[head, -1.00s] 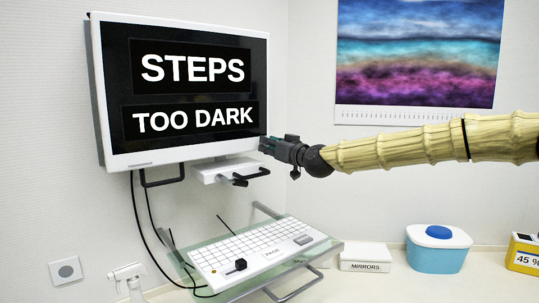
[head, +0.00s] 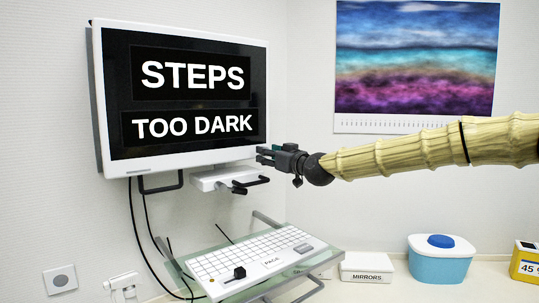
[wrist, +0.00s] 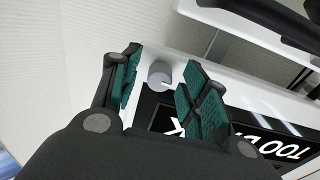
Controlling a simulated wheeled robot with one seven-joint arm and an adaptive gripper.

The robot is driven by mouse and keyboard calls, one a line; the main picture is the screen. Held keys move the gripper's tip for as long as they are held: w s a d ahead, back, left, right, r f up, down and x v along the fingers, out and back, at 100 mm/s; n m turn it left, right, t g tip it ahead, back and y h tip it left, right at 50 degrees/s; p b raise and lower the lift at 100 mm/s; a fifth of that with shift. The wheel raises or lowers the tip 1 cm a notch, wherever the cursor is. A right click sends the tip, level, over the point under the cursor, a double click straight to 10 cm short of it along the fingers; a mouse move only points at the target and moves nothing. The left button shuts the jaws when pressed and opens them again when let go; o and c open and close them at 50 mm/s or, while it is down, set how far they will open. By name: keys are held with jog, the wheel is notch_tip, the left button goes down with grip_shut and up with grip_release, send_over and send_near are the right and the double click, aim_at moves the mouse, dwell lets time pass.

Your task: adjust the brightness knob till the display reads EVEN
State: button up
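The white-framed display (head: 200,155) hangs on the wall at the left in the head view and reads STEPS, TOO DARK. In the wrist view its white edge (wrist: 255,95) and part of its text show at a slant. A small grey round knob (wrist: 160,74) with a light mark sits at that edge. My gripper (head: 262,156) is at the display's lower right corner. In the wrist view its green-padded fingers (wrist: 161,80) are open on both sides of the knob, with a gap to each. The knob is hidden in the head view.
A keyboard (head: 235,258) rests on a glass shelf below. A black handle (head: 252,184) sits under the display. A MIRRORS box (head: 367,267), a blue-lidded tub (head: 440,262) and a yellow device (head: 527,262) stand on the counter at right.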

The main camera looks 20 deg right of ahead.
jog(key=shift+s+r, duration=0.15)
jog(key=shift+r, duration=0.05)
jog(key=v, duration=1.1)
jog(key=shift+s+d, duration=0.2)
jog(key=shift+s, duration=0.15)
jog(key=shift+f, duration=0.15)
